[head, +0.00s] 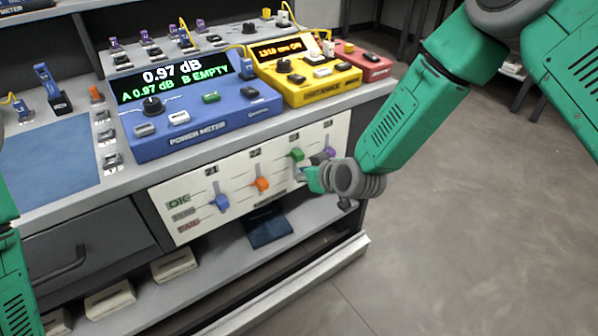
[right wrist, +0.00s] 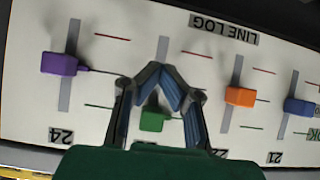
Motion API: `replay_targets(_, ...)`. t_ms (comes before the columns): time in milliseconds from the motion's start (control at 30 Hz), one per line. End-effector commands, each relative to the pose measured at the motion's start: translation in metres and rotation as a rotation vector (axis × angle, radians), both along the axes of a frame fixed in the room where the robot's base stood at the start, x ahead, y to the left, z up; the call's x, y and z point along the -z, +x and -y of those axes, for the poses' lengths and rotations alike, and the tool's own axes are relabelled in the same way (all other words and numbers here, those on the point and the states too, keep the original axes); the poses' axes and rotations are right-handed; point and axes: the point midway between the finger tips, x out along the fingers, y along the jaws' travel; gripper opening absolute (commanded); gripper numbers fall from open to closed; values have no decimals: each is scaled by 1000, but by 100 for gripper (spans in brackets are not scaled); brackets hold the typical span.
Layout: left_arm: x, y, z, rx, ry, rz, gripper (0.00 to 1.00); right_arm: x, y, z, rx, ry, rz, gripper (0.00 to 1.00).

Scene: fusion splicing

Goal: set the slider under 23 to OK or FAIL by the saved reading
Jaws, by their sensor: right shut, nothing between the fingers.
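The white slider panel (head: 185,196) on the bench front has sliders under 21 to 24. The green slider (head: 297,154) under 23 sits high, close to its number and level with the green OK marks; it also shows in the right wrist view (right wrist: 153,121). My right gripper (head: 308,175) is shut and empty, its tips just below the green knob, over the slot of 23. In the right wrist view the fingers (right wrist: 165,72) meet past the knob; whether they touch it I cannot tell. The power meter (head: 205,120) reads 0.97 dB, A 0.97 dB, B EMPTY. My left gripper is out of view.
The blue slider (head: 222,202) under 21 and the orange slider (head: 262,184) under 22 sit around mid-slot. The purple slider (right wrist: 60,64) under 24 is beside my right gripper. A yellow device (head: 305,75) stands above. Floor in front is clear.

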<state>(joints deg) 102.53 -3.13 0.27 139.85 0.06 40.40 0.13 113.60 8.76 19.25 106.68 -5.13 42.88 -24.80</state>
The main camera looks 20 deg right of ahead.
Motion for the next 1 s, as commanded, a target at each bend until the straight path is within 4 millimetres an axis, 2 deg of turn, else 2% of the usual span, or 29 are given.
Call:
replay_targets(167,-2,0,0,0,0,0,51,1,-4,2,0,0,-1,0)
replay_targets(1000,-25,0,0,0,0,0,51,1,-64,23,1,0,-1,0)
